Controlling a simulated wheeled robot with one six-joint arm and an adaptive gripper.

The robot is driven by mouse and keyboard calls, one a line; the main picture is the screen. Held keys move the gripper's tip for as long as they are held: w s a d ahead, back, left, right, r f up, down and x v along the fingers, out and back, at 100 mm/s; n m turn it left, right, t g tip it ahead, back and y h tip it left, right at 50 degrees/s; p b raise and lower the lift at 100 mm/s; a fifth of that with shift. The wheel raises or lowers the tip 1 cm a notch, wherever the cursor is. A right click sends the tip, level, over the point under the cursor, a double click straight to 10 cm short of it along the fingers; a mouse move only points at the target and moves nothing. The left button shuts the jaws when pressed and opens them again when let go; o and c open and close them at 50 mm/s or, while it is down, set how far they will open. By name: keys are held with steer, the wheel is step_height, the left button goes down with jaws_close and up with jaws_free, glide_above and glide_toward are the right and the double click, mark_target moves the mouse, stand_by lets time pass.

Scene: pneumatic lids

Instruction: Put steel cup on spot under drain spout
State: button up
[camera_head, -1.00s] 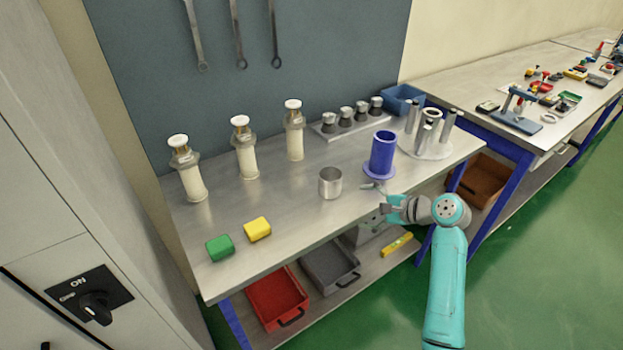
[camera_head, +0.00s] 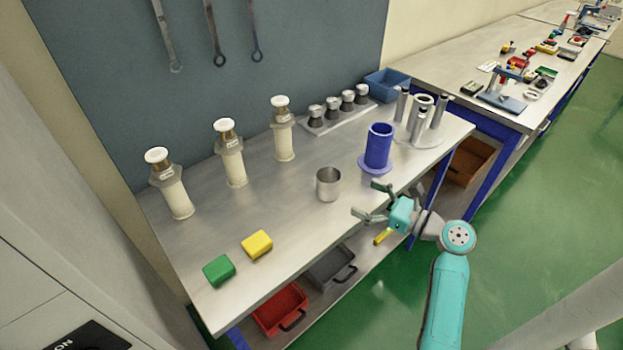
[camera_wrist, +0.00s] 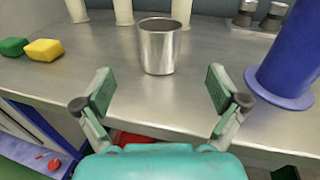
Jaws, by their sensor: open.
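The steel cup (camera_head: 328,186) stands upright and looks empty, near the front middle of the bench. My gripper (camera_head: 364,199) is open and empty, in front of the cup and to its right in the head view. In the wrist view the cup (camera_wrist: 158,48) is straight ahead, beyond the gap between the spread fingers (camera_wrist: 160,88) and not touched by them. I cannot make out a drain spout or a marked spot under one in either view.
A flanged blue cylinder (camera_head: 378,147) stands right of the cup. Several white-bodied units with brass necks (camera_head: 229,160) stand behind and left. Yellow (camera_head: 257,244) and green (camera_head: 218,270) blocks lie front left. The bench top (camera_head: 290,215) around the cup is clear.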

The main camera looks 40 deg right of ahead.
mark_target(338, 184)
steer(key=shift+w+a+r+m, duration=0.2)
steer(key=shift+w+m, duration=0.1)
steer(key=shift+w, duration=0.2)
steer(key=x, duration=1)
steer(key=shift+d+f, duration=0.1)
steer(key=shift+f, duration=0.1)
steer(key=shift+c, duration=0.2)
steer(key=c, duration=1.4)
